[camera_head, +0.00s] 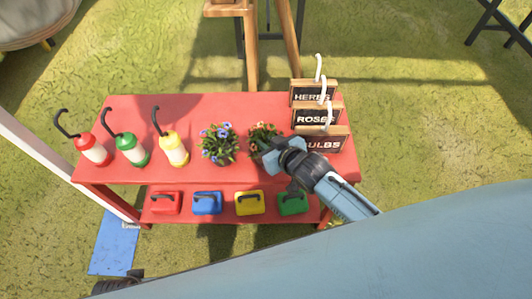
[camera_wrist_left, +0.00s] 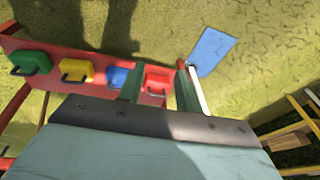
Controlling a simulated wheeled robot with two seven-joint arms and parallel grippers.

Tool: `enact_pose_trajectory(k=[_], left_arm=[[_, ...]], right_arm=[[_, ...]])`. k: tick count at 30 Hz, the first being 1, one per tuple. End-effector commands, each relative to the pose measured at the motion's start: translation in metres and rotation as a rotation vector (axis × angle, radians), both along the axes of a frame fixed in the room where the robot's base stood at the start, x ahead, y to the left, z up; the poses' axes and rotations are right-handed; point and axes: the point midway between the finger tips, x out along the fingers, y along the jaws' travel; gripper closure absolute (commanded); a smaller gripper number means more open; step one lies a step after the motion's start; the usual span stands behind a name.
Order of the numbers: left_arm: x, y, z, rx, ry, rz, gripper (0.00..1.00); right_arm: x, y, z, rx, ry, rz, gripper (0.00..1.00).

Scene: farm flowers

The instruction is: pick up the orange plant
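The orange plant (camera_head: 261,135), a small pot of orange flowers and green leaves, stands on the red table's top in the head view. My right gripper (camera_head: 276,159) is at the plant's lower right side, close to it or touching it, and hides part of the plant and its pot. I cannot tell whether its fingers are around the pot. In the left wrist view my left gripper (camera_wrist_left: 158,88) has its two green fingers apart with nothing held between them. The orange plant does not show in that view.
A blue-flowered plant (camera_head: 218,144) stands just left of the orange one. Red, green and yellow sprayers (camera_head: 172,150) stand further left. Wooden signs (camera_head: 318,117) stand close behind the right gripper. The lower shelf holds coloured boxes (camera_head: 249,204). A blue mat (camera_head: 114,245) lies on the grass.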

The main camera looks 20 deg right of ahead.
Motion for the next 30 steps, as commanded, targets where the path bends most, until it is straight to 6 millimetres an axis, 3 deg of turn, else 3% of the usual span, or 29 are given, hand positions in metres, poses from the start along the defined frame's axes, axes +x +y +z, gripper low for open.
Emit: enact_pose_trajectory(k=[11, 16, 30], left_arm=[[0.0029, -0.0051, 0.0081, -0.006, -0.005, -0.001, 0.66], [0.0029, -0.0051, 0.0080, -0.006, -0.005, -0.001, 0.66], [0.0032, -0.0054, 0.0088, -0.006, -0.008, -0.002, 0.66]], right_arm=[[0.0063, 0.0023, -0.0032, 0.000, 0.000, 0.000, 0.83], [0.0062, 0.0022, -0.0032, 0.000, 0.000, 0.000, 1.00], [0.0066, 0.0021, -0.0008, 0.000, -0.002, 0.000, 1.00]])
